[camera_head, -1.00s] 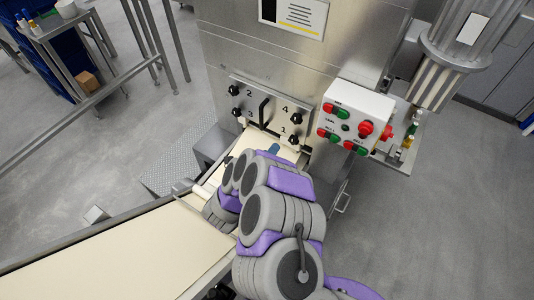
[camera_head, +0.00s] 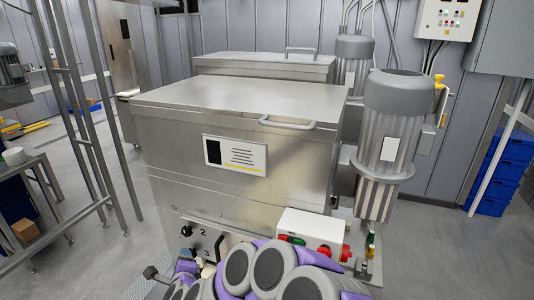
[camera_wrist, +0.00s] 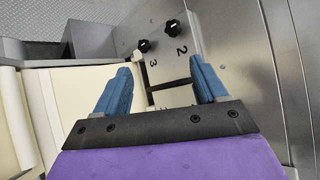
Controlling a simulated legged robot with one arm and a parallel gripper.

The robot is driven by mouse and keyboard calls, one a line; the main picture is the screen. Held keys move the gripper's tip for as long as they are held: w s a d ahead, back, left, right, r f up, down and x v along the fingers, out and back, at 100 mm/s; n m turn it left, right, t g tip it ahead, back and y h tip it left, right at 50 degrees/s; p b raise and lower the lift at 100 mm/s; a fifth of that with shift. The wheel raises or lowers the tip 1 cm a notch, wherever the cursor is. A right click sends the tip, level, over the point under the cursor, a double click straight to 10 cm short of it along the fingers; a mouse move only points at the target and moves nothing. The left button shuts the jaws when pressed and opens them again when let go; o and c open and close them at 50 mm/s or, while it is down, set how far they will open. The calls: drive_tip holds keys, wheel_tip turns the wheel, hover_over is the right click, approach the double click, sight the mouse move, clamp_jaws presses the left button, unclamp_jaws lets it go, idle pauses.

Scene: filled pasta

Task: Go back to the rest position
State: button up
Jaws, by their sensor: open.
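My gripper (camera_wrist: 160,88) shows in the wrist view with its two blue fingers spread wide and nothing between them. Beyond the fingers is the machine's front plate (camera_wrist: 146,25) with black knobs marked 2 and 3. A pale belt (camera_wrist: 75,95) lies below and left of the plate. In the head view my purple and grey arm is folded at the bottom, in front of the steel machine (camera_head: 185,140). My gripper's fingers cannot be made out there. The lower part of the knob plate (camera_head: 203,240) is hidden by my arm.
A control box (camera_head: 310,229) with red and green buttons is on the machine's front, close to my arm. A ribbed grey motor (camera_head: 385,130) stands at the right. A metal frame (camera_head: 85,120) stands at the left. Blue crates (camera_head: 490,175) are by the far wall.

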drive_tip(key=s+d+r+n+g+y, duration=0.5)
drive_tip(key=s+r+n, duration=0.3)
drive_tip(key=r+n, duration=0.3)
drive_tip(key=s+d+n+g+h, duration=0.4)
drive_tip(key=s+d+h, duration=0.1)
drive_tip(key=s+d, duration=0.9)
drive_tip(key=s+d+f+n+g+h, duration=0.1)
drive_tip(key=s+d+n+g+h, duration=0.3)
drive_tip(key=s+d, duration=1.1)
drive_tip(key=d+h+b, duration=0.1)
drive_tip(key=d, duration=0.4)
drive_tip(key=shift+s+g, duration=0.25)
drive_tip(key=shift+g, duration=0.05)
drive_tip(key=shift+w+f, duration=0.1)
